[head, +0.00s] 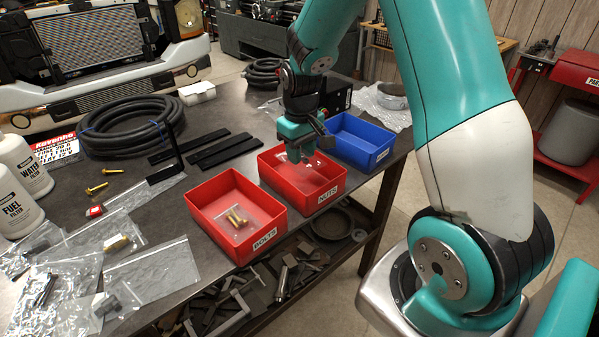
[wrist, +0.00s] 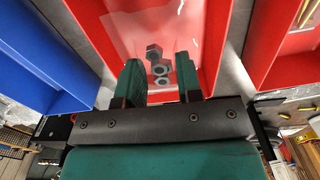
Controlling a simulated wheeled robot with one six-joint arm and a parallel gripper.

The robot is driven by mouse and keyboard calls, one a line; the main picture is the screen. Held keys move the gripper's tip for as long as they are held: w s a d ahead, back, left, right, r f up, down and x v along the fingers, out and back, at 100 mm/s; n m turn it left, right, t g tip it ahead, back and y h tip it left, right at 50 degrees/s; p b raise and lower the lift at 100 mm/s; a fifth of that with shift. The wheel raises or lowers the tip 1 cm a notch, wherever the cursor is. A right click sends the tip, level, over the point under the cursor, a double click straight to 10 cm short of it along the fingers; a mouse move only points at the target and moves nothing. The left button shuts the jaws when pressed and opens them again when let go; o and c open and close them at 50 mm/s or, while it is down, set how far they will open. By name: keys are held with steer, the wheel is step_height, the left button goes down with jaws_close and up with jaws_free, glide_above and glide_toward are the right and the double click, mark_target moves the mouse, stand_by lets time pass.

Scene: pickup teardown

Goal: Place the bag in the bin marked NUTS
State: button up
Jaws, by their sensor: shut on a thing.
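The bin marked NUTS (head: 318,201) is the middle red bin on the bench, its label on the front wall; its red wall also shows in the wrist view (wrist: 218,40). My gripper (head: 300,156) points down over the inside of this bin. In the wrist view my gripper (wrist: 160,78) has its two green fingers shut on a clear plastic bag (wrist: 157,68) with several grey hex nuts in it. The bag lies within the bin's outline there. In the head view the bag is only a faint clear shape below the fingers; whether it touches the floor I cannot tell.
A red bin marked BOLTS (head: 258,239) with brass bolts stands at the left, and a blue bin (head: 370,158) at the right. Clear bags (head: 152,272), filter bottles (head: 18,200) and a coiled black hose (head: 128,122) lie on the left of the bench.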

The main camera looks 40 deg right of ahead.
mark_target(301, 183)
steer(key=shift+f+p, duration=0.35)
steer(key=shift+f, duration=3.2)
steer(key=o, duration=0.9)
steer(key=shift+f, duration=0.1)
steer(key=shift+o, duration=0.2)
steer(key=r, duration=0.4)
steer(key=r+b, duration=0.1)
steer(key=r, duration=0.3)
steer(key=r+b, duration=0.1)
steer(key=r, duration=0.3)
steer(key=shift+a+r, duration=0.2)
steer(key=shift+a, duration=0.15)
steer(key=s+a+r+n+y, duration=0.1)
steer(key=s+a+r+n, duration=0.1)
steer(key=s+a+r, duration=0.3)
steer(key=s+a+r+n+y, duration=0.1)
steer(key=s+a, duration=0.1)
steer(key=a, duration=0.5)
steer(key=s+a+r+n+y, duration=0.1)
steer(key=s+a, duration=0.4)
steer(key=s, duration=0.2)
steer(key=s+a+r+n+y, duration=0.1)
steer(key=s+a+r+n, duration=0.1)
steer(key=s+a, duration=0.3)
steer(key=s, duration=0.3)
steer(key=shift+r+n, duration=0.2)
steer(key=shift+n, duration=0.1)
